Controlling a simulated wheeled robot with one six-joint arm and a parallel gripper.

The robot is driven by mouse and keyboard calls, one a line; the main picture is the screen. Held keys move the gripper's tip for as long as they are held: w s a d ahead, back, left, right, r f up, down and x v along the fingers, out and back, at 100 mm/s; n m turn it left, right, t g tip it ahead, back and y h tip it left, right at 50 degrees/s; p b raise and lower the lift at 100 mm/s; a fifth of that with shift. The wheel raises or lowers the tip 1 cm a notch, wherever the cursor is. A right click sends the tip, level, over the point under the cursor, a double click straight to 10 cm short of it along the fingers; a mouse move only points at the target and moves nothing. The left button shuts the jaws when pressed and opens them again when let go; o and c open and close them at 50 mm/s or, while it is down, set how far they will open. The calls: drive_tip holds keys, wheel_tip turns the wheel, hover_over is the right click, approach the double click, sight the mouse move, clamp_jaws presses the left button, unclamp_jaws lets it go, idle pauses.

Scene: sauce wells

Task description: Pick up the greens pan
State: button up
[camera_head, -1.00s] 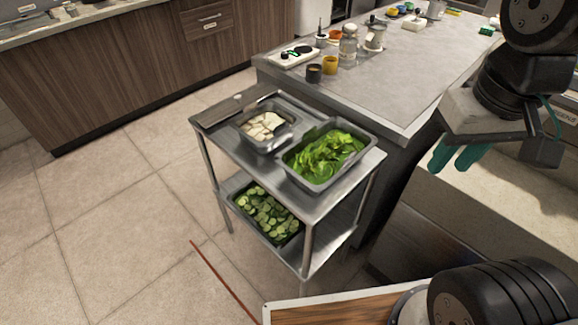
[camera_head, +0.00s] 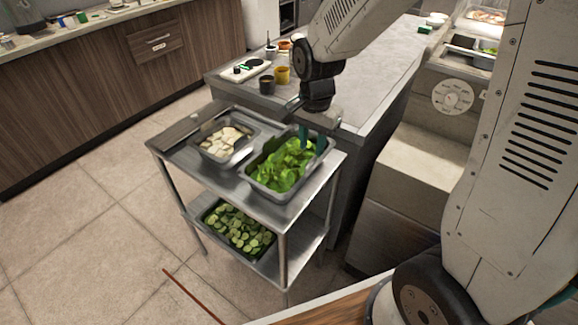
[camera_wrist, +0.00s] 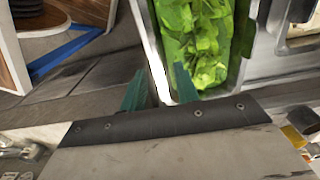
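The greens pan (camera_head: 251,176) is a metal pan of green leaves on the top shelf of a steel cart, at its right end. My gripper (camera_head: 312,146) is over the pan's right edge, with teal fingers pointing down. In the wrist view the fingers (camera_wrist: 158,88) are apart, one on each side of the pan's near-left rim (camera_wrist: 152,50). One finger is on the leaves' side and the other is outside. Nothing is clamped between them. Whether a finger touches the rim cannot be told.
A pan of white pieces (camera_head: 208,154) sits left of the greens pan. A pan of cucumber slices (camera_head: 270,246) is on the cart's lower shelf (camera_head: 300,250). A grey counter (camera_head: 350,85) stands close behind the cart. Open floor (camera_head: 90,220) lies to the left.

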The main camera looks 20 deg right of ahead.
sight(310, 166)
wheel_tip(310, 166, down, 7)
drive_tip(key=shift+w+d+f, duration=0.1)
clamp_jaws()
idle(1.6)
